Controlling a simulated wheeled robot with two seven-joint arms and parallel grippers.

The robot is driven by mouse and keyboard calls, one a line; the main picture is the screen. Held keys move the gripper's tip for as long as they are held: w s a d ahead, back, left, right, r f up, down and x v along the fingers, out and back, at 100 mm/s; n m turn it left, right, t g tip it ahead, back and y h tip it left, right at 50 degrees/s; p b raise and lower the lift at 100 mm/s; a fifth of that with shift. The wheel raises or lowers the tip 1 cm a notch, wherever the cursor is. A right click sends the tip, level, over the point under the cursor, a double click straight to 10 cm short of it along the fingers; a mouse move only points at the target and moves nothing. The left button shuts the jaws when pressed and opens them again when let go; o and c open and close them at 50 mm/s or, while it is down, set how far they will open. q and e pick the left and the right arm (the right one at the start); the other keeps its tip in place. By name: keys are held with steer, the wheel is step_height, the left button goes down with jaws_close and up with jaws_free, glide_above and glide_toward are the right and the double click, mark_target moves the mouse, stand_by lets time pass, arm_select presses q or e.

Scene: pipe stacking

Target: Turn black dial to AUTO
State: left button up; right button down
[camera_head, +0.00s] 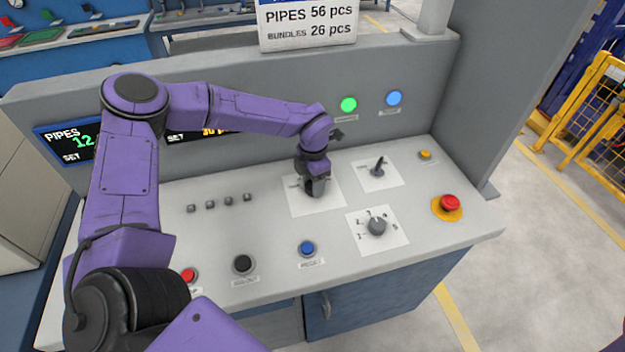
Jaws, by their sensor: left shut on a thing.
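The black dial (316,191) sits on a white label plate on the sloped grey console. My left gripper (314,178) comes down on it from above and is shut on it. The gripper covers most of the dial and part of its plate, so the dial's pointing direction and the AUTO mark cannot be read. My right gripper is not in view.
To the right are a small black lever switch (378,168), a numbered grey knob (377,226) and a red emergency button (449,203). In front are blue (307,248), black (243,264) and red (188,275) buttons. A green lamp (348,104) glows behind.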

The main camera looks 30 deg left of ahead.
arm_select(q)
steer(key=shift+w+r, duration=0.1)
stand_by(0.3)
steer(key=o, duration=1.1)
steer(key=shift+c, duration=0.2)
step_height(320, 180, up, 10)
steer(key=b, duration=0.2)
steer(key=shift+r, duration=0.25)
